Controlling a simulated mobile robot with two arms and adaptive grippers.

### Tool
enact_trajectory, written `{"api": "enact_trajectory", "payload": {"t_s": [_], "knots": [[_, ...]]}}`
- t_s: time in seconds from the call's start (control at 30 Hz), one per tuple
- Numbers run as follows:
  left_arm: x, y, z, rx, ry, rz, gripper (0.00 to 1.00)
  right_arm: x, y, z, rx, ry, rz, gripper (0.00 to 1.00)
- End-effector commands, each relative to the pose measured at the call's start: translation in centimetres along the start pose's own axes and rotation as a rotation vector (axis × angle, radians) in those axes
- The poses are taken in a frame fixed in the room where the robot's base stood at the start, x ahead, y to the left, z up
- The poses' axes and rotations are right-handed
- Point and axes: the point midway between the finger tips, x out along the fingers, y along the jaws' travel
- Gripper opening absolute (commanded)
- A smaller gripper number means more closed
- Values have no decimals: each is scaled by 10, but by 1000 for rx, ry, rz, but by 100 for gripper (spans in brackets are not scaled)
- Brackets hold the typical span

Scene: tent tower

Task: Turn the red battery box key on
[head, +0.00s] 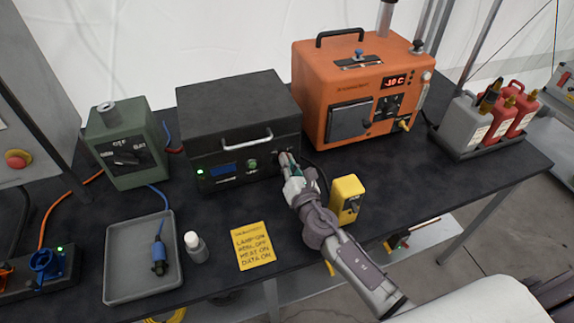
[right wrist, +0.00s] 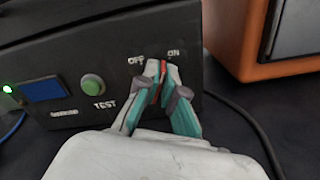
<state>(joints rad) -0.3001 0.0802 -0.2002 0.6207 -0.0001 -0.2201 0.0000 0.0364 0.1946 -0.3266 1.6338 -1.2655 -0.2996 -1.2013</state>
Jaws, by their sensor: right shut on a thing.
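The black battery box (head: 237,103) stands at the back of the table with its front panel facing me. In the right wrist view its panel (right wrist: 112,68) has a lit green lamp, a blue display, a green TEST button and the labels OFF and ON. The red key (right wrist: 163,80) sits below and between these labels. My right gripper (head: 287,163) reaches the right end of the panel. In the right wrist view its fingertips (right wrist: 159,78) are closed around the key. The fingers hide most of the key, so its exact angle is hard to tell. My left gripper is not in view.
An orange heater box (head: 355,95) stands right of the battery box. A yellow box (head: 346,196) is close to my right arm. A yellow note (head: 253,246), a small bottle (head: 195,247), a grey tray (head: 117,280) and a green switch box (head: 120,145) are to the left.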

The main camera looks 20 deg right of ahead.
Motion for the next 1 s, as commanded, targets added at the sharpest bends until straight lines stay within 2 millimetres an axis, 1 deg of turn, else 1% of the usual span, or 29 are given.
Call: {"api": "enact_trajectory", "payload": {"t_s": [0.03,0.2,0.43,0.67,1.0], "knots": [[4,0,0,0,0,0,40,0,-2,-2,40,1,-1,0],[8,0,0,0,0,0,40,0,-2,-2,159,1,-1,0],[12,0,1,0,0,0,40,0,-2,-2,266,2,-2,0],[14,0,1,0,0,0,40,0,-3,-2,312,2,-2,0],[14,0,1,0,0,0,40,0,-2,-2,320,2,-2,0]]}}
